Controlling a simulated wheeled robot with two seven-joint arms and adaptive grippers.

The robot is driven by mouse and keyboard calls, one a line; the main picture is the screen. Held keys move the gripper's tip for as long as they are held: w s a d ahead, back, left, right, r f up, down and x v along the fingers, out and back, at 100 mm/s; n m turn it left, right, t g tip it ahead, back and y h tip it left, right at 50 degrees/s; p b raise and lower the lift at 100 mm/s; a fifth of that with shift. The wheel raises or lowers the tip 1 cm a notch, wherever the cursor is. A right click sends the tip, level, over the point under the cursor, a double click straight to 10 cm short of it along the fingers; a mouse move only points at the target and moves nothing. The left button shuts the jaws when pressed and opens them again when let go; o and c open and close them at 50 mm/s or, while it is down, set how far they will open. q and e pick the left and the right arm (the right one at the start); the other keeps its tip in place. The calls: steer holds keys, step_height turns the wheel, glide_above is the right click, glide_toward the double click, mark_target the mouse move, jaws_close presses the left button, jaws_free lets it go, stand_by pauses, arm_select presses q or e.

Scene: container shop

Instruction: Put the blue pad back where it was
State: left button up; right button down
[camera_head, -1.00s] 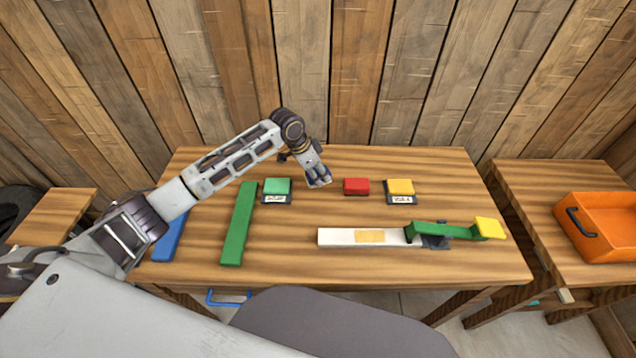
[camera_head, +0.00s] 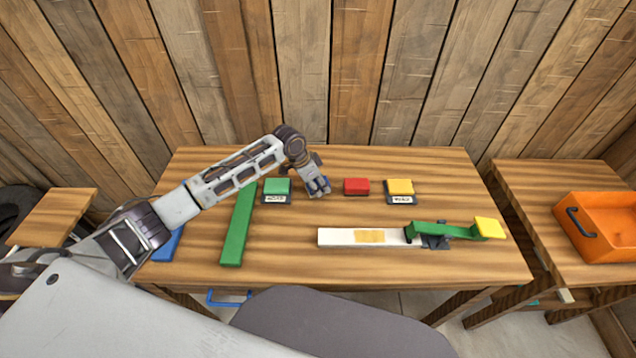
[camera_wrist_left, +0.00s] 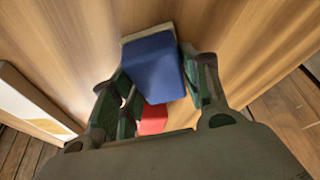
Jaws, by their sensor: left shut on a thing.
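The blue pad (camera_wrist_left: 153,66) sits between the two fingers of my left gripper (camera_wrist_left: 158,82) in the left wrist view. A pale edge shows just behind the pad; I cannot tell whether the pad touches it. In the head view my left gripper (camera_head: 318,189) is shut on the pad, low at the table, between the green pad (camera_head: 277,186) and the red pad (camera_head: 356,186). The fingers hide nearly all of the blue pad there. The red pad also shows in the wrist view (camera_wrist_left: 153,119). My right gripper is not in view.
The green pad and the yellow pad (camera_head: 400,187) lie on dark labelled bases. A green plank (camera_head: 238,225), a blue plank (camera_head: 168,246) and a white bar (camera_head: 337,237) with a green arm and yellow end lie in front. An orange crate (camera_head: 598,228) stands on the right table.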

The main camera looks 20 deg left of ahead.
arm_select(q)
steer(key=o, duration=0.8)
steer(key=shift+o, duration=0.9)
steer(key=shift+r, duration=0.1)
steer(key=shift+s+a+r, duration=0.1)
steer(key=shift+a+r, duration=0.05)
steer(key=shift+r, duration=0.4)
steer(key=v, duration=1.1)
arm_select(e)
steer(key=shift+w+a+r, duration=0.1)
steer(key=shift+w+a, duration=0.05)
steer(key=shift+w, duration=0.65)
arm_select(q)
steer(key=shift+f, duration=0.1)
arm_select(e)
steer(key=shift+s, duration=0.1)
